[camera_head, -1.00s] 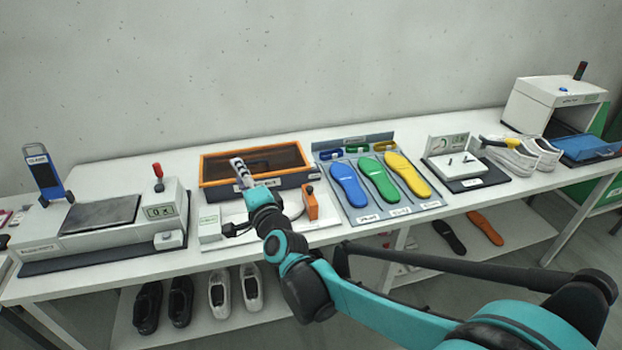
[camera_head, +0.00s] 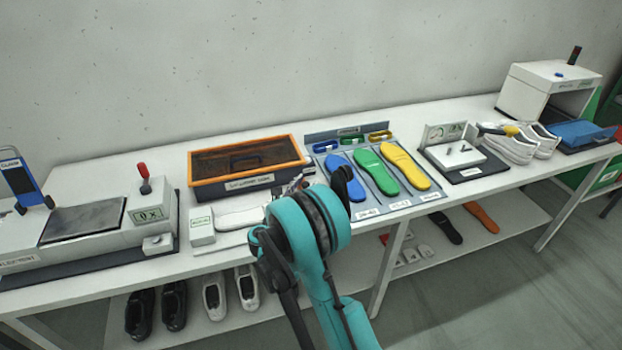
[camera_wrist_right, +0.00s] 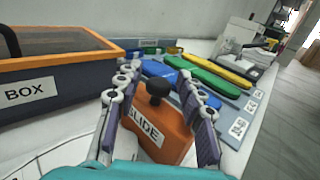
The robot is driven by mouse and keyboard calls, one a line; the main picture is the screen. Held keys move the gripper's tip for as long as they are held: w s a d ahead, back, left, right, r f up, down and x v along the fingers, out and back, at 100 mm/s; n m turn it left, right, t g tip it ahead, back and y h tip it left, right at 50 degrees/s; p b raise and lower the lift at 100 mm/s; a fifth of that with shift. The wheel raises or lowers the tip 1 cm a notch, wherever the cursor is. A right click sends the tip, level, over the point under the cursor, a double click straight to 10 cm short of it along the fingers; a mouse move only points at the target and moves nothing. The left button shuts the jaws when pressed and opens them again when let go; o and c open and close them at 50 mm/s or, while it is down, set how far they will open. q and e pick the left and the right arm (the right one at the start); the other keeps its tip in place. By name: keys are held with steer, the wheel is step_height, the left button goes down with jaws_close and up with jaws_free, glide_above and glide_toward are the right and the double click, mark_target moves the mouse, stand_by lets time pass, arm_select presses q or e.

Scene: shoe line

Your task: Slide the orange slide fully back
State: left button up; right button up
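The orange slide (camera_wrist_right: 160,132) is a block with a SLIDE label and a black knob (camera_wrist_right: 158,90) on top, in the right wrist view. It stands between the two fingers of my right gripper (camera_wrist_right: 160,105). The fingers are spread to either side of it, and I see no clear contact on the block. In the head view my right wrist hides the slide, and only part of the right gripper (camera_head: 300,183) shows. The white base plate (camera_head: 243,218) of the slide fixture shows left of the arm. My left gripper is not in view.
An orange-rimmed box (camera_head: 247,184) stands behind the fixture. Blue, green (camera_head: 377,172) and yellow insoles lie on a tray to the right. A white machine with a red lever (camera_head: 145,185) stands to the left. Shoes (camera_head: 230,293) rest on the shelf below.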

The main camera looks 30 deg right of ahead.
steer(key=shift+b+x, duration=0.35)
steer(key=shift+x, duration=1.65)
jaws_close()
steer(key=shift+d, duration=0.1)
